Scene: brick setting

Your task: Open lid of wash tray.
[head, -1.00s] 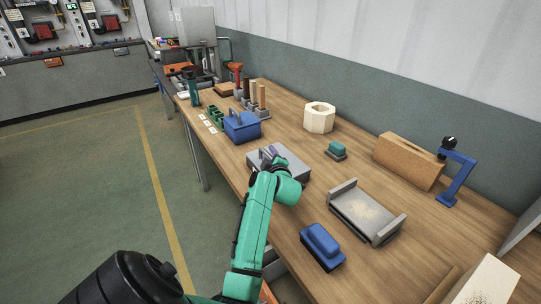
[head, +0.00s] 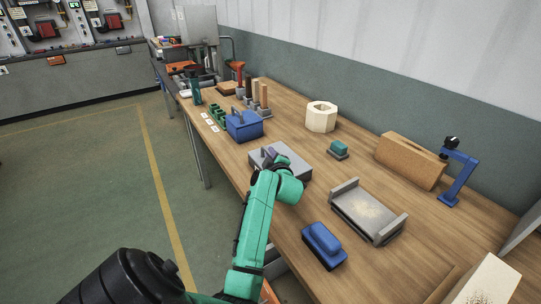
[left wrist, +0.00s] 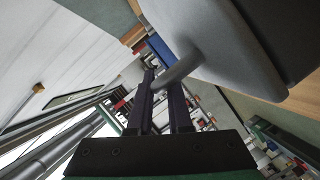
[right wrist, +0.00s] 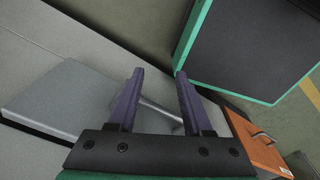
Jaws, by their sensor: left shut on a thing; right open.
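The wash tray appears to be the low grey box (head: 296,163) near the table's front edge, in the middle of the head view. My left gripper (head: 268,155) is at its left part, and my green forearm hides its near side. In the left wrist view, my left gripper (left wrist: 162,82) is shut on a curved grey handle (left wrist: 184,68), which joins a smooth grey lid (left wrist: 215,35). I cannot tell whether the lid is raised. My right gripper (right wrist: 157,75) is open in the right wrist view, with nothing gripped. It is out of the head view.
A blue caddy (head: 243,126) stands behind the box on the table. A blue block (head: 323,243), a grey end-walled tray (head: 367,208) and a small teal-topped block (head: 338,149) are to the right. An orange panel with a handle (right wrist: 260,142) shows in the right wrist view.

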